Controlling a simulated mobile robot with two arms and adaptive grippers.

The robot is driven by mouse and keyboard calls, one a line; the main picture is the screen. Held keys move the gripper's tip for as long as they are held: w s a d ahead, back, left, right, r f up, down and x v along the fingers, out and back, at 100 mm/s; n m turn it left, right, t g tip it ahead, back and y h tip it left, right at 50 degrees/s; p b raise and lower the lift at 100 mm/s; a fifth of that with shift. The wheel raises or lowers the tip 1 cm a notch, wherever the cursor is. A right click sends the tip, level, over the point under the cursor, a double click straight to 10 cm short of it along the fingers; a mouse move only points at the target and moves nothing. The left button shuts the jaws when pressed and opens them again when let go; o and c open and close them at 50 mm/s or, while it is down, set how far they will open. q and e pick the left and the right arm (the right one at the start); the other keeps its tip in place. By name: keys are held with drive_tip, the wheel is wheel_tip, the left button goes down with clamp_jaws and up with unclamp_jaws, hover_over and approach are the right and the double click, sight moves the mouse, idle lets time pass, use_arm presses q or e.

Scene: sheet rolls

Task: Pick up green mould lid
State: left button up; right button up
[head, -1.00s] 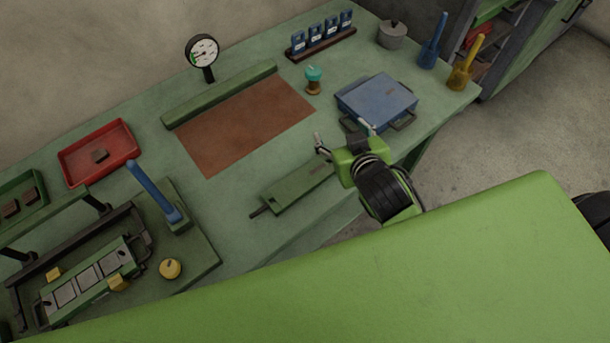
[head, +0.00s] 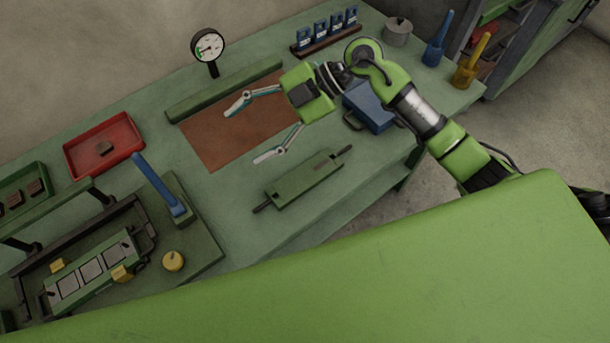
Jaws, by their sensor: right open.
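The green mould lid (head: 304,182) is a flat green plate with a dark handle stub at each end. It lies on the green bench near its front edge, fully in sight. My right gripper (head: 241,137) is open and empty, its two fingers spread wide and pointing left. It is above the bench, up and left of the lid, over the brown mat's area, and is not touching the lid. The lower finger is the closer one to the lid. My left gripper is out of view.
A green mould (head: 90,275) with several cavities sits at the lower left, beside a blue lever (head: 158,184) and a yellow knob (head: 173,261). A red tray (head: 104,146) and a dial gauge (head: 208,45) stand behind. A blue case (head: 368,108) is partly hidden by my right arm.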

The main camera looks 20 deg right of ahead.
drive_tip(key=d+f+m+g+h, duration=0.1)
drive_tip(key=d+f+h, duration=0.4)
drive_tip(key=d, duration=0.4)
drive_tip(key=m+g+h, duration=0.1)
drive_tip(key=m+h, duration=0.1)
approach(304, 175)
drive_tip(key=shift+s+a+f+p, duration=0.35)
drive_tip(key=shift+a+f+p, duration=0.4)
drive_tip(key=shift+a+p, duration=0.05)
drive_tip(key=shift+a+f, duration=0.2)
drive_tip(key=shift+f, duration=0.4)
drive_tip(key=p+x, duration=0.1)
drive_tip(key=x, duration=0.1)
drive_tip(key=p+x, duration=0.1)
drive_tip(key=x, duration=0.1)
drive_tip(key=shift+s+d+f, duration=0.1)
drive_tip(key=shift+d+f, duration=0.1)
drive_tip(key=shift+d, duration=0.15)
drive_tip(key=shift+a+f+h, duration=0.15)
drive_tip(key=shift+f+h, duration=0.15)
drive_tip(key=shift+f, duration=0.2)
drive_tip(key=c, duration=1.8)
drive_tip(key=shift+r, duration=0.15)
clamp_jaws()
